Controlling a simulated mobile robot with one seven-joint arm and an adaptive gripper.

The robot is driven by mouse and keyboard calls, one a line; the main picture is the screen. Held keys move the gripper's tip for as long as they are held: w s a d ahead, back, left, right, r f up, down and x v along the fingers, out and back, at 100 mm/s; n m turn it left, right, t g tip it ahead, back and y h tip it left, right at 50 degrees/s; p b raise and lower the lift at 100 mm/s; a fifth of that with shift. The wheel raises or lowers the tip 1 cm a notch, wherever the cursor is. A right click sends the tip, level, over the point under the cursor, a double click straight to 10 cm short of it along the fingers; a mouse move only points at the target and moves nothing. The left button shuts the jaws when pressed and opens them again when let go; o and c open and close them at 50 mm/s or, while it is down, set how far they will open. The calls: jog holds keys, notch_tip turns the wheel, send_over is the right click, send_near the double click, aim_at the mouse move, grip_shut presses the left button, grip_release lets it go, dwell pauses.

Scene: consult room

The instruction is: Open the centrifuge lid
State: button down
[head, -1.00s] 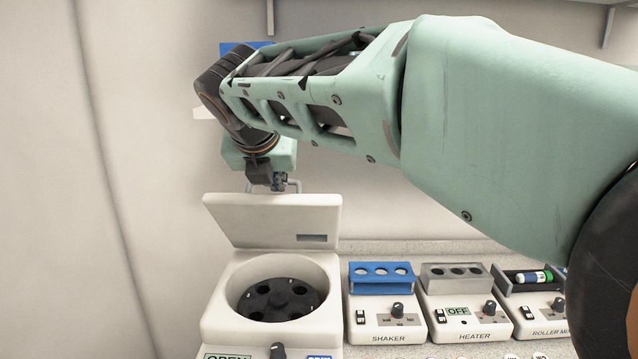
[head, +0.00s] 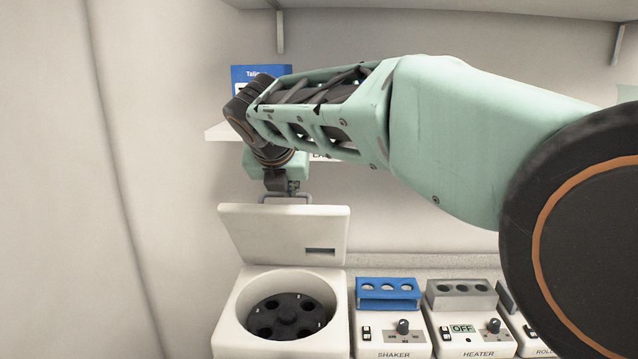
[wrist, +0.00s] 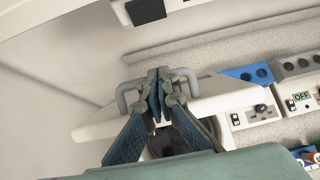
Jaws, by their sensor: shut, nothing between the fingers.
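The white centrifuge (head: 235,325) stands on the bench at the lower middle of the head view. Its lid (head: 275,232) is raised, standing steeply up at the back of the body. The round bowl and dark rotor (head: 287,314) are uncovered. A grey handle (head: 285,197) is at the lid's top edge; it also shows in the wrist view (wrist: 124,98). My gripper (head: 285,190) is just above and behind the lid's top edge, at the handle. In the wrist view my gripper (wrist: 158,78) has its fingertips together between the handle's two sides; contact is unclear.
Right of the centrifuge stand a shaker (head: 392,328) with a blue rack and a heater (head: 472,325) with a display reading OFF. A roller mixer (head: 530,335) is partly hidden by my arm. A shelf (head: 220,132) with a blue box (head: 258,78) is behind.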

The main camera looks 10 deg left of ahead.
jog(key=shift+w+a+r+p, duration=0.1)
jog(key=shift+w+r+p, duration=0.1)
jog(key=shift+w+p, duration=0.5)
jog(key=shift+w+r+p, duration=0.15)
jog(key=shift+w+p, duration=0.45)
jog(key=shift+w, duration=0.25)
jog(key=shift+w+a+r+p, duration=0.1)
jog(key=shift+w+r+p, duration=0.1)
jog(key=shift+w+p, duration=0.5)
